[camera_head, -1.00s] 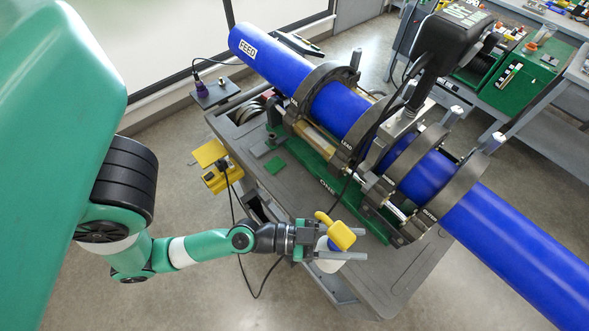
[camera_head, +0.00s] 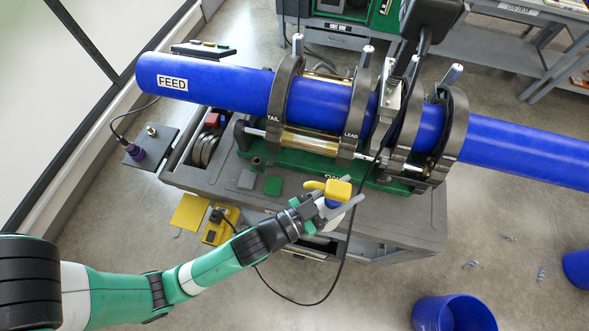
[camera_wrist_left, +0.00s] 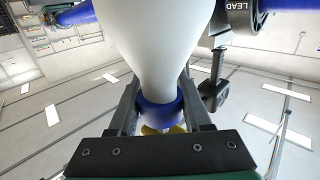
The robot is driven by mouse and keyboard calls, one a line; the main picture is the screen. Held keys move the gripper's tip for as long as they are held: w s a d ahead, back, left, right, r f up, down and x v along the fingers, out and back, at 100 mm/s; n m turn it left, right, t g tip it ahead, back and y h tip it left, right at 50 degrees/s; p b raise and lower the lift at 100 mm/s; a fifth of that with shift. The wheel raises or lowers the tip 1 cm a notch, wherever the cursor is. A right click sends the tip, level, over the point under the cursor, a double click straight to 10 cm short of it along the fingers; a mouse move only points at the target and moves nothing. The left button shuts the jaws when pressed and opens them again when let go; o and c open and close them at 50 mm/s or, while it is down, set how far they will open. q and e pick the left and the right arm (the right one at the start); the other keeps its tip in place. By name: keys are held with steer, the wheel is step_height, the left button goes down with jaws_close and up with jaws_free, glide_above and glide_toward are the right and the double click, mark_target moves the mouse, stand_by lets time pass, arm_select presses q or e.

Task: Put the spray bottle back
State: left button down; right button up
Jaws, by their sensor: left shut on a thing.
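The spray bottle has a yellow head (camera_head: 338,190), a blue collar and a white body. My left gripper (camera_head: 332,208) is shut on it at the neck and holds it near the cart's front edge, in front of the clamps. In the left wrist view the white bottle body (camera_wrist_left: 160,40) fills the top middle, and the blue collar (camera_wrist_left: 160,112) sits between the two fingers. In the head view the fingers and yellow head hide most of the body. My right gripper is not in view.
The grey cart (camera_head: 415,222) carries a long blue pipe (camera_head: 225,85) in dark ring clamps on a green base. A black cable (camera_head: 349,235) hangs close to the bottle. Yellow parts (camera_head: 190,213) are left of the gripper. A blue bin (camera_head: 452,314) stands on the floor at lower right.

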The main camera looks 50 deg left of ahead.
arm_select(q)
steer(key=w+a+f+b, duration=0.3)
steer(key=a+f+b, duration=0.8)
steer(key=a+f, duration=0.2)
steer(key=shift+a, duration=0.3)
steer(key=shift+r, duration=0.1)
steer(key=shift+f, duration=0.2)
steer(key=shift+c, duration=1.7)
jaws_free()
